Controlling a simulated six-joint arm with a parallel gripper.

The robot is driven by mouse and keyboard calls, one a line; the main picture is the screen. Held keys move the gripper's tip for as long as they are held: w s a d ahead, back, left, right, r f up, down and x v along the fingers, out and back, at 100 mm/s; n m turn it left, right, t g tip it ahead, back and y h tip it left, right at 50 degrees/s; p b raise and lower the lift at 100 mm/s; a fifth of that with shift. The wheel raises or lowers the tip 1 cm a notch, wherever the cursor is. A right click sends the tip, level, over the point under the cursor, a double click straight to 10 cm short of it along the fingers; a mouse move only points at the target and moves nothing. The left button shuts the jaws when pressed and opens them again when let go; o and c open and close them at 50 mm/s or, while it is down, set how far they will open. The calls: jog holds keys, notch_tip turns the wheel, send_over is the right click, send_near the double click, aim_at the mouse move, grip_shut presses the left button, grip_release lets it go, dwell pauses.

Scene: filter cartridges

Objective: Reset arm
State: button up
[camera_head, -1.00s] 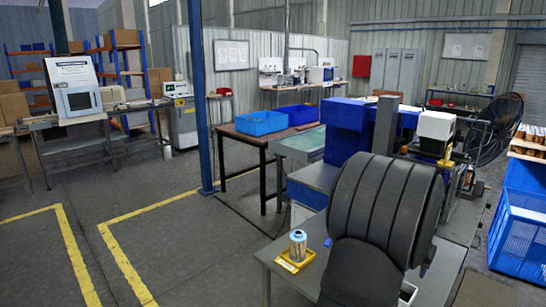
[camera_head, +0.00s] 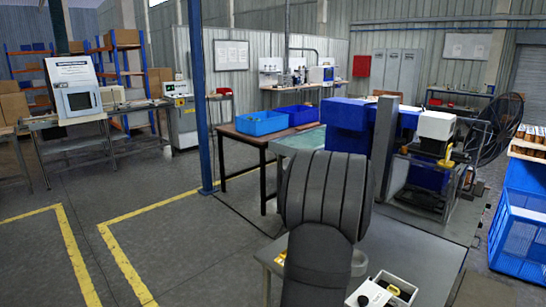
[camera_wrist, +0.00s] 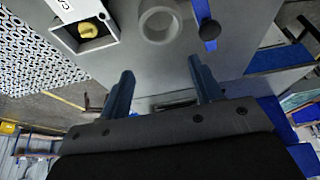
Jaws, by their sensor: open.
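My gripper (camera_wrist: 162,84) is open and empty in the wrist view, its two blue-grey fingers well apart over the grey worktable. In the head view my black arm stands in front of the table and hides the gripper. A white box (camera_head: 402,298) with a yellow piece and dark pieces stands at the table's front. The white box (camera_wrist: 57,42) also shows in the wrist view, with a round yellow piece (camera_wrist: 88,29) inside. A grey ring-shaped holder (camera_wrist: 160,38) is beside it.
The grey table (camera_head: 420,245) has free room right of my arm. A machine with a blue housing (camera_head: 346,127) stands at its back. A blue crate (camera_head: 520,235) is at the right. A wooden bench with blue bins (camera_head: 260,123) stands behind; open floor lies left.

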jog(key=w+a, duration=0.5)
jog(key=a, duration=0.3)
jog(key=shift+w+a+f, duration=0.15)
jog(key=shift+w+a, duration=0.05)
jog(key=shift+a, duration=0.2)
jog(key=shift+c, duration=0.2)
dwell(0.8)
